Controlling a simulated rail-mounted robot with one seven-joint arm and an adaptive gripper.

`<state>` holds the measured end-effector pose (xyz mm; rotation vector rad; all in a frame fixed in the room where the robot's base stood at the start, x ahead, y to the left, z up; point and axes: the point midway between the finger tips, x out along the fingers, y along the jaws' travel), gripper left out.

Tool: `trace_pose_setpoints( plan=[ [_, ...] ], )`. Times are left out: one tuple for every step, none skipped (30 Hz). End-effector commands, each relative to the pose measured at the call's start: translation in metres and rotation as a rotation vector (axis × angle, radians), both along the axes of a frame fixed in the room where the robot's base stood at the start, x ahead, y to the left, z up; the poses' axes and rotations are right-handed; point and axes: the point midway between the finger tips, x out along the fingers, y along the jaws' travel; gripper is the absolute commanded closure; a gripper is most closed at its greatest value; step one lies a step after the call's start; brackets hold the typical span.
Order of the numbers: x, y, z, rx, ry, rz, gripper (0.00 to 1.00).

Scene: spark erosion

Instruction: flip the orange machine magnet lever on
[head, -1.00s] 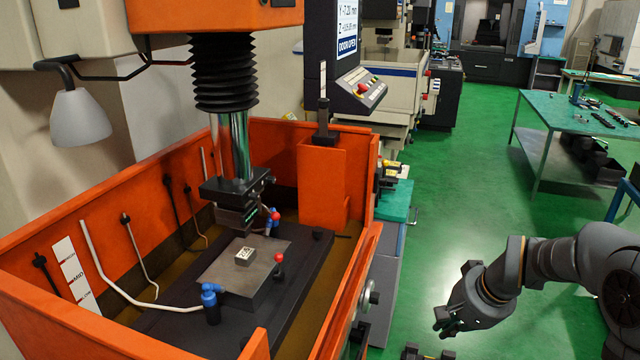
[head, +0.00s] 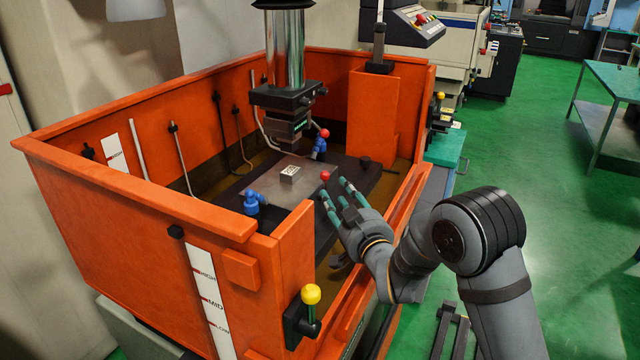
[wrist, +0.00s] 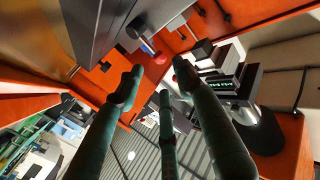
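The magnet lever is a short lever with a red ball knob (head: 326,176) at the front right edge of the grey magnet plate (head: 268,184), inside the orange machine's tank (head: 140,205). My gripper (head: 338,190) reaches over the tank's right wall, its teal fingers spread and empty, the tips just below and right of the knob. In the wrist view a red knob on a short stem (wrist: 160,58) shows beyond and between the outer fingertips (wrist: 158,72). I cannot tell whether any finger touches it. The lever's lower part is hard to see.
A small block (head: 290,174) sits on the plate under the tool head (head: 290,98). Blue nozzles (head: 252,202) stand beside the plate, the far one near another red knob (head: 324,133). A yellow-knobbed lever (head: 311,294) is on the tank's front corner.

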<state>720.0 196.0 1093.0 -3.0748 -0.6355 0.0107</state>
Motion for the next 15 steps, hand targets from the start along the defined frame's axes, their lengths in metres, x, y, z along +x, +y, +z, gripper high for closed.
trace_pose_setpoints(
  plan=[
    [0.003, 0.003, 0.003, 0.001, -0.006, 0.002, 0.64],
    [0.006, 0.004, 0.004, 0.000, -0.009, 0.003, 0.64],
    [0.010, 0.007, 0.005, -0.001, -0.008, 0.004, 0.64],
    [0.014, 0.009, 0.006, 0.000, -0.009, 0.004, 0.64],
    [0.019, 0.010, 0.006, -0.001, -0.008, 0.003, 0.64],
    [0.026, 0.013, 0.007, -0.001, -0.008, 0.002, 0.64],
    [0.031, 0.016, 0.007, -0.001, -0.007, 0.003, 0.64],
    [0.037, 0.018, 0.007, -0.001, -0.008, 0.003, 0.64],
    [0.044, 0.021, 0.007, -0.001, -0.008, 0.003, 0.64],
    [0.050, 0.023, 0.007, -0.001, -0.007, 0.002, 0.64],
    [0.054, 0.026, 0.007, -0.001, -0.008, 0.003, 0.64],
    [0.061, 0.028, 0.006, -0.001, -0.008, 0.003, 0.64],
    [0.065, 0.030, 0.006, 0.000, -0.007, 0.003, 0.64],
    [0.070, 0.032, 0.006, 0.000, -0.007, 0.003, 0.64],
    [0.075, 0.034, 0.006, -0.001, -0.008, 0.003, 0.64]
  ],
)
